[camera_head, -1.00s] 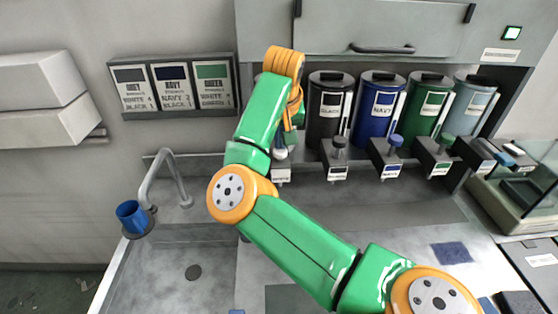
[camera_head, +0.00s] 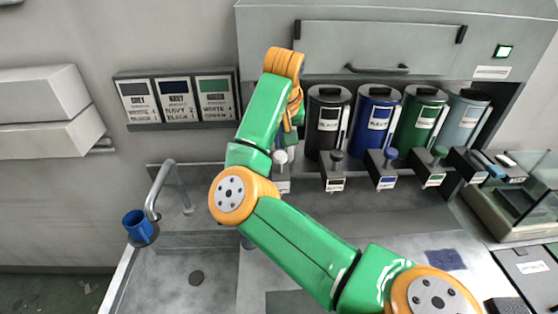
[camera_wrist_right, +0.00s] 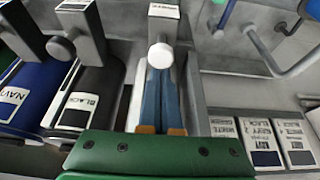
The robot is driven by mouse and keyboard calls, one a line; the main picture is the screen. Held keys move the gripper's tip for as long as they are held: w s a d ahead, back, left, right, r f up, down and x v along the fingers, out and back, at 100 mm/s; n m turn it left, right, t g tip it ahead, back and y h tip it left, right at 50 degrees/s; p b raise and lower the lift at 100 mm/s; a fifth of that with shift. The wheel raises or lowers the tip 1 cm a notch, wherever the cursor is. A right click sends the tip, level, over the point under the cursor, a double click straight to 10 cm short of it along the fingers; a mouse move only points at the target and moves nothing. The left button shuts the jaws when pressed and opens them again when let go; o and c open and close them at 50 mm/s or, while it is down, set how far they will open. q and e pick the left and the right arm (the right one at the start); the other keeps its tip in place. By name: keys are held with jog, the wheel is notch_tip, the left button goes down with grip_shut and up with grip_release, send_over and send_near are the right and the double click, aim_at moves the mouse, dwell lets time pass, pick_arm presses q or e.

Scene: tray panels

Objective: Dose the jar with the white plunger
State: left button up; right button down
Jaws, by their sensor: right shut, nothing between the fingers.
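The white plunger (camera_head: 281,157) shows just below my right wrist in the head view, at the left end of the dispenser row. In the right wrist view its round white knob (camera_wrist_right: 160,55) is right at the tips of my right gripper (camera_wrist_right: 160,72). The blue fingers are shut together with nothing between them. Whether they touch the knob is unclear. The white dispenser's label (camera_head: 282,187) shows below the plunger. Its canister is mostly hidden by my arm. I cannot make out the jar in either view. My left gripper is out of view.
Black (camera_head: 336,155), blue (camera_head: 388,154) and green (camera_head: 439,152) plungers stand to the right, before their canisters. A blue cup (camera_head: 138,226) is by the tap (camera_head: 168,180) over the sink. Recipe cards (camera_head: 174,100) hang on the wall. A glass-sided box (camera_head: 520,205) stands at right.

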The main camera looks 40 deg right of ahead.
aim_at(280, 156)
jog(key=shift+f+b, duration=1.15)
jog(key=shift+f, duration=0.9)
notch_tip(280, 156, up, 2)
jog(key=p, duration=0.2)
jog(key=shift+r+p, duration=0.25)
jog(key=shift+p, duration=0.15)
jog(key=shift+r, duration=0.8)
jog(key=shift+b, duration=0.3)
